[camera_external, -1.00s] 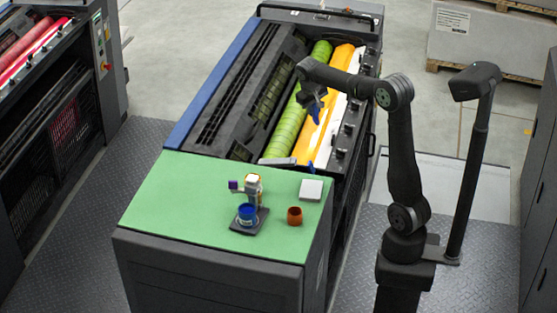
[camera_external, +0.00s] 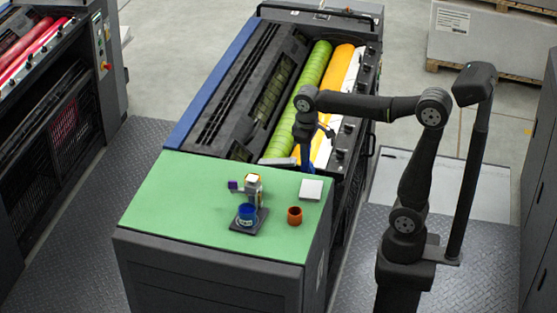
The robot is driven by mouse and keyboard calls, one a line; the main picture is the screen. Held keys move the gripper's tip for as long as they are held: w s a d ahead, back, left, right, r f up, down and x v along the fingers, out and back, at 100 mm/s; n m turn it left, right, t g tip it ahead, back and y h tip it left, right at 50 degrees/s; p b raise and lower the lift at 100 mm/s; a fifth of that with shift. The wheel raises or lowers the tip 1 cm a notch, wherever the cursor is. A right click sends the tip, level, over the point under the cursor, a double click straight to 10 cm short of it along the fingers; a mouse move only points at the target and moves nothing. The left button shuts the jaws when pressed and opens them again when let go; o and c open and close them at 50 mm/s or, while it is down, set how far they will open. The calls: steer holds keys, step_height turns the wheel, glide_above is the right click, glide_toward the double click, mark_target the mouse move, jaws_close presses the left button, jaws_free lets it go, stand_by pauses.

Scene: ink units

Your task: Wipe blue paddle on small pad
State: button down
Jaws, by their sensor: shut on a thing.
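My gripper (camera_external: 304,150) points down over the near end of the rollers, close to the green top's back edge. It is shut on the blue paddle (camera_external: 307,167), whose blue part shows below it. The fingers are too small to make out clearly. The small pad (camera_external: 311,189), pale grey and square, lies flat on the green top just in front of the paddle. The paddle appears above and behind the pad in the picture; I cannot tell the exact gap, but no contact shows.
On the green top (camera_external: 185,200) stand a brown cup (camera_external: 295,216), a blue pot (camera_external: 247,214) on a dark tray (camera_external: 247,230), and a small stand with a purple block (camera_external: 234,185). A grey bar (camera_external: 278,162) lies at the back edge. The left of the top is clear.

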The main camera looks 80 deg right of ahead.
steer(key=shift+n+y, duration=0.3)
steer(key=shift+n, duration=0.4)
steer(key=shift+s+a+f, duration=0.45)
steer(key=shift+a+f, duration=0.25)
steer(key=shift+a, duration=0.05)
steer(key=shift+s+a+f, duration=0.5)
steer(key=shift+a+f, duration=0.25)
steer(key=shift+s+a+f, duration=0.45)
steer(key=shift+a+f, duration=0.25)
steer(key=shift+a, duration=0.05)
steer(key=shift+f, duration=0.6)
steer(key=shift+d, duration=0.1)
